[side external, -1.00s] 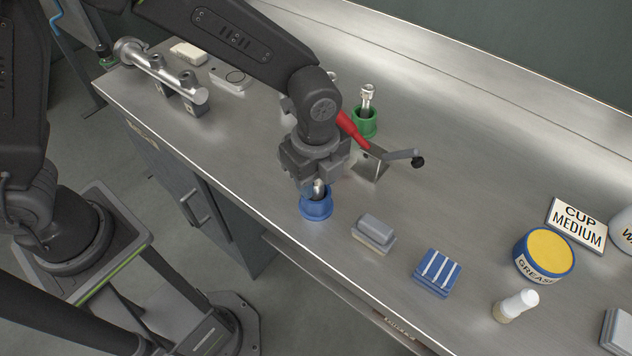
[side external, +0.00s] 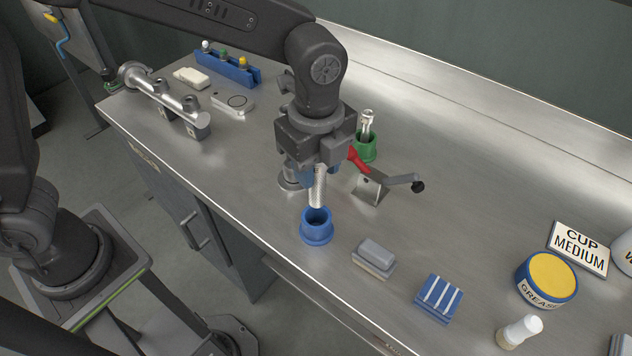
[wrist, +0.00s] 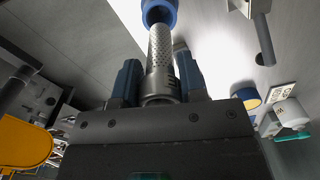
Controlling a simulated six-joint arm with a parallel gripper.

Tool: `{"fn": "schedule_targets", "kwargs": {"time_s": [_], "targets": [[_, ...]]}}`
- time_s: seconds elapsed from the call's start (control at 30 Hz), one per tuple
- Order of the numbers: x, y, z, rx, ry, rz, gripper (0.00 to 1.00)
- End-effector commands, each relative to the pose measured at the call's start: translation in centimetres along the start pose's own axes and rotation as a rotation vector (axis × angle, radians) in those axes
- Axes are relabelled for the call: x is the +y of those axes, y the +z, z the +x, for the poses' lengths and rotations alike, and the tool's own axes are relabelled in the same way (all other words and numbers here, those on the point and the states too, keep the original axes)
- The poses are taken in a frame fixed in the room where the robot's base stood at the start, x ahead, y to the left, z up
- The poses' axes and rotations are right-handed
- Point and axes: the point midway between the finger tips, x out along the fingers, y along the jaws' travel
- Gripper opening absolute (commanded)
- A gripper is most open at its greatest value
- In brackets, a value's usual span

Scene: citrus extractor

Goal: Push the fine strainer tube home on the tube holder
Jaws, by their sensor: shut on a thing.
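The strainer tube (side external: 318,188), a silvery perforated cylinder, hangs upright below my gripper (side external: 315,168). My gripper is shut on its upper end. The wrist view shows the tube (wrist: 161,50) between the two blue fingers (wrist: 158,80). The tube's lower end is just above the blue cup (side external: 316,232), which stands on the counter with its dark opening showing. The blue cup (wrist: 159,10) also shows at the top of the wrist view. I cannot tell for sure which part is the tube holder; a round metal piece (side external: 290,182) is partly hidden behind my gripper.
A green cup (side external: 365,148) with a metal tube in it stands behind my gripper. A bracket with a red lever (side external: 366,189) is close on the right. A metal bar fixture (side external: 165,92) lies left. Sponge-like blocks (side external: 373,259) and a grease tub (side external: 546,280) are right.

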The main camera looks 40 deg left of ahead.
Motion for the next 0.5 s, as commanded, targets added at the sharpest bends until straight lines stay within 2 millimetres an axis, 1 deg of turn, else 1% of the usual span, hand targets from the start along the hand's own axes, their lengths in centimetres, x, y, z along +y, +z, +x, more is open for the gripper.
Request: {"fn": "schedule_targets", "kwargs": {"time_s": [0.03, 0.13, 0.17, 0.23, 0.27, 0.3, 0.37, 0.4, 0.47, 0.5], "targets": [[-0.4, 0.4, -0.6, 0.001, -0.002, -0.01, 0.1], [-1.7, 1.8, -1.1, 0.0, -0.001, -0.047, 0.1], [-2.4, 2.5, -1.2, 0.0, -0.001, -0.064, 0.1], [-4.0, 4.6, -1.4, 0.0, -0.001, -0.112, 0.1], [-4.8, 5.6, -1.6, 0.0, -0.002, -0.135, 0.1], [-5.8, 7.2, -1.6, 0.0, -0.002, -0.168, 0.1], [-7.3, 9.7, -1.8, 0.0, -0.001, -0.217, 0.1], [-8.2, 11.4, -1.9, 0.0, -0.002, -0.25, 0.1], [-9.3, 14.0, -2.1, 0.0, -0.002, -0.298, 0.1], [-9.9, 15.7, -2.1, -0.001, -0.003, -0.329, 0.1]]}}
